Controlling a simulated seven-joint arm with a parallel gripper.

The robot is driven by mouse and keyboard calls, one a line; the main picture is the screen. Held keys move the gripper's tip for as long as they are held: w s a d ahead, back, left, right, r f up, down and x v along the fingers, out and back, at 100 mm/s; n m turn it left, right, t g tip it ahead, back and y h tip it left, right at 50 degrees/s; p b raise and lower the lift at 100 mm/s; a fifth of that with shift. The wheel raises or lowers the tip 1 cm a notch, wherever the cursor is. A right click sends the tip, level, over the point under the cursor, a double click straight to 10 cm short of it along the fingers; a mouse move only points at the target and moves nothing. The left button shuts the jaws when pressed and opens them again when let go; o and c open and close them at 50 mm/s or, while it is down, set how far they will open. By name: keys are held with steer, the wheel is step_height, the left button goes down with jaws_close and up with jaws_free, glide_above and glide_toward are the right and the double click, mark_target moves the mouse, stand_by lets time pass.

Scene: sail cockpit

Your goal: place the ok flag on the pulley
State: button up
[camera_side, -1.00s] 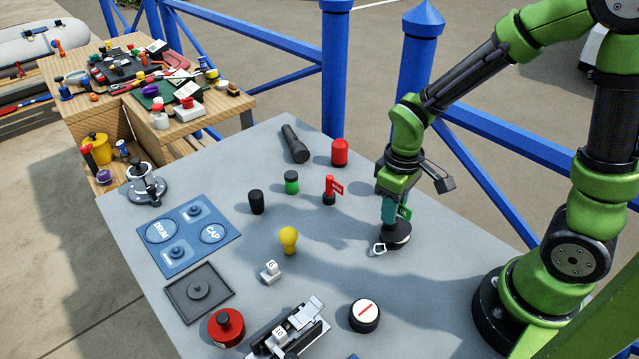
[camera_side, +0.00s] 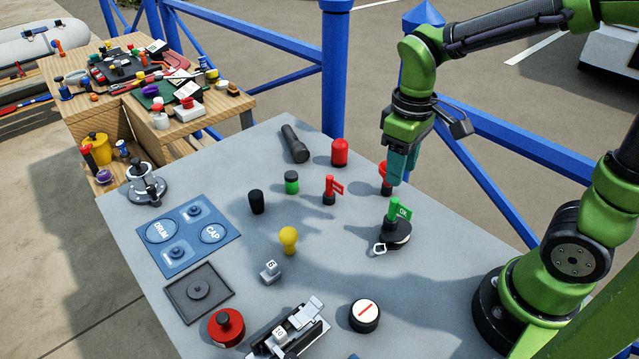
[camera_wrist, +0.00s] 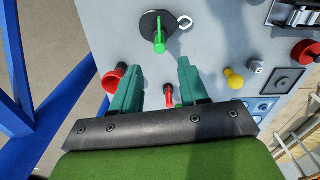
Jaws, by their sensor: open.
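The green OK flag (camera_side: 399,211) stands upright on the black pulley (camera_side: 396,238), which lies on the grey table with its metal eye to the left. In the wrist view the green flag (camera_wrist: 159,38) and the dark pulley (camera_wrist: 150,22) show at the top, beyond the fingertips. My gripper (camera_side: 396,180) is open and empty, above and behind the flag and apart from it. Its two teal fingers (camera_wrist: 160,72) show spread in the wrist view, with nothing between them.
A red flag (camera_side: 330,189) stands left of the gripper. A red funnel-like piece (camera_side: 385,187) is partly hidden behind my fingers. A red cylinder (camera_side: 339,151), a yellow knob (camera_side: 288,238) and a white-topped round piece (camera_side: 364,313) stand around. The table right of the pulley is clear.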

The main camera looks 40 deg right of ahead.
steer(key=s+a+r+m+t+y, duration=0.1)
steer(key=s+r+m+t+y, duration=0.1)
steer(key=s+r+m+t, duration=0.3)
step_height(320, 180, up, 3)
steer(key=shift+a+r+m+t, duration=0.15)
steer(key=shift+m+t, duration=0.25)
steer(key=shift+t, duration=0.7)
